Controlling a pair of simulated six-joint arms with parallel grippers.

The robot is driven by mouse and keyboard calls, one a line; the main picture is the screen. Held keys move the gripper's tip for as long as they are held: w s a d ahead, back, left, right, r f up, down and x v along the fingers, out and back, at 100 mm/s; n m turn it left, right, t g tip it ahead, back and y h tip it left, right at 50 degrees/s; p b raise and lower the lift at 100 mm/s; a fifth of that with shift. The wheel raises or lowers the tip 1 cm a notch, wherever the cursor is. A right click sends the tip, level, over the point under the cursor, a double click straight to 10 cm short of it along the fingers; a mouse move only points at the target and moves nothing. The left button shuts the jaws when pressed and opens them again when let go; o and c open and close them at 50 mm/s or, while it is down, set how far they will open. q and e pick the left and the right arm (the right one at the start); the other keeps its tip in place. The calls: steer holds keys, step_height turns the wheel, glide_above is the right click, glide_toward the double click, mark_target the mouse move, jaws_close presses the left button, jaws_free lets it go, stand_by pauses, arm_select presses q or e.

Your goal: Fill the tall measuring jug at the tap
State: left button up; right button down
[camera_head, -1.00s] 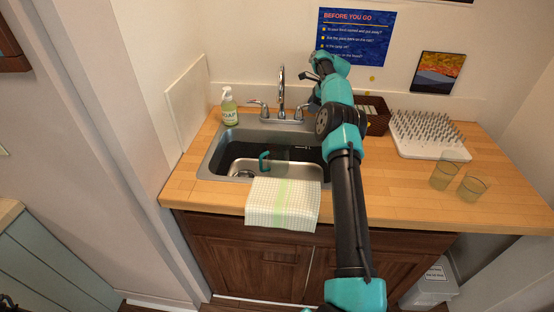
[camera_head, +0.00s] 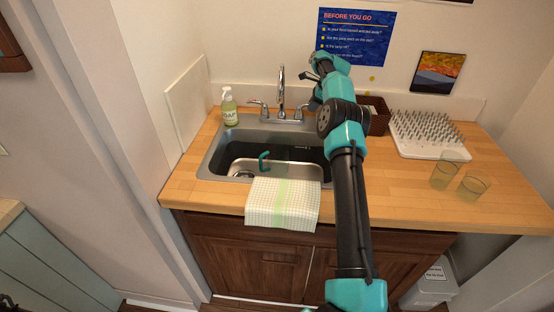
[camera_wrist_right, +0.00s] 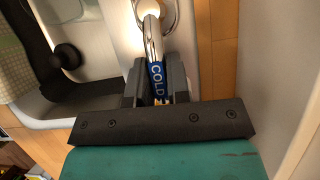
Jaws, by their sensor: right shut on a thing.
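The clear jug with a teal handle (camera_head: 264,161) stands in the sink basin (camera_head: 225,165), below the tap (camera_head: 281,92). Its see-through body is faint, and I cannot tell its water level. I can make out no stream from the spout. My right gripper (camera_wrist_right: 155,78) is shut on the tap's lever marked COLD (camera_wrist_right: 157,70), on the right side of the tap. In the head view my right arm reaches over the counter to that lever, and the fingertips are hard to see.
A soap bottle (camera_head: 229,106) stands left of the tap. A checked towel (camera_head: 283,205) hangs over the sink's front edge. Right of my arm are a brown basket (camera_head: 379,117), a spiked white drying rack (camera_head: 430,151) and two glasses (camera_head: 445,172). The counter's front right is clear.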

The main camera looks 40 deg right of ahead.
steer(key=shift+s+a+r+m+t+h, duration=0.15)
steer(key=shift+a+m+h, duration=0.25)
steer(key=shift+m, duration=0.45)
steer(key=shift+s+a+f+m+t+h, duration=0.1)
steer(key=shift+s+a+m+t+h, duration=0.25)
steer(key=shift+m, duration=0.45)
steer(key=shift+s+a+r+m+t+h, duration=0.1)
steer(key=shift+a+m+h, duration=0.25)
steer(key=shift+m, duration=0.5)
steer(key=shift+a+m, duration=0.4)
steer(key=shift+m, duration=0.4)
steer(key=shift+s, duration=0.1)
steer(key=shift+a+m+h, duration=0.45)
steer(key=shift+m+h, duration=0.25)
steer(key=shift+m, duration=0.3)
steer(key=shift+s+f, duration=0.15)
steer(key=shift+f, duration=0.1)
stand_by(0.9)
steer(key=shift+d, duration=0.15)
